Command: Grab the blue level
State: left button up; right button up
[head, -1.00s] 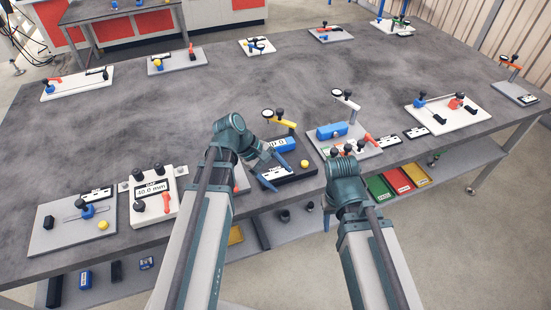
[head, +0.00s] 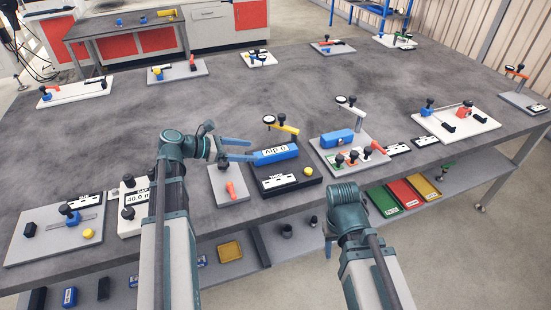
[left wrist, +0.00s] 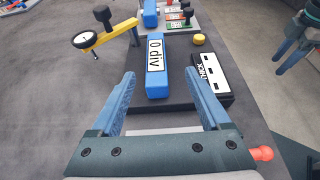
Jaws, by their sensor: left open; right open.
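The blue level (head: 276,155), a long blue block labelled "0 div", lies on a dark base (head: 290,178) at the table's front. It also shows in the left wrist view (left wrist: 156,68). My left gripper (head: 252,150) is open at the level's left end, fingers pointing right. In the left wrist view its fingertips (left wrist: 160,74) appear on either side of the level's near end; I cannot tell whether they touch it. My right gripper (head: 328,245) is in front of the table edge, away from the level, and its fingers are partly hidden by its wrist.
A dial gauge on a yellow arm (head: 284,128) stands behind the level. A yellow knob (head: 308,171) and a label plate (head: 279,181) lie in front. Another blue block (head: 337,138) is on the station to the right.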

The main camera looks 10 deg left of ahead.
aim_at(274, 151)
pick_arm(q)
jog(key=shift+b+x, duration=0.5)
jog(key=shift+x, duration=1.55)
jog(key=b+x, duration=0.1)
jog(key=x, duration=0.1)
jog(key=b+x, duration=0.1)
jog(key=x, duration=0.2)
jog(key=shift+w+a, duration=0.15)
jog(key=shift+w, duration=0.2)
grip_shut()
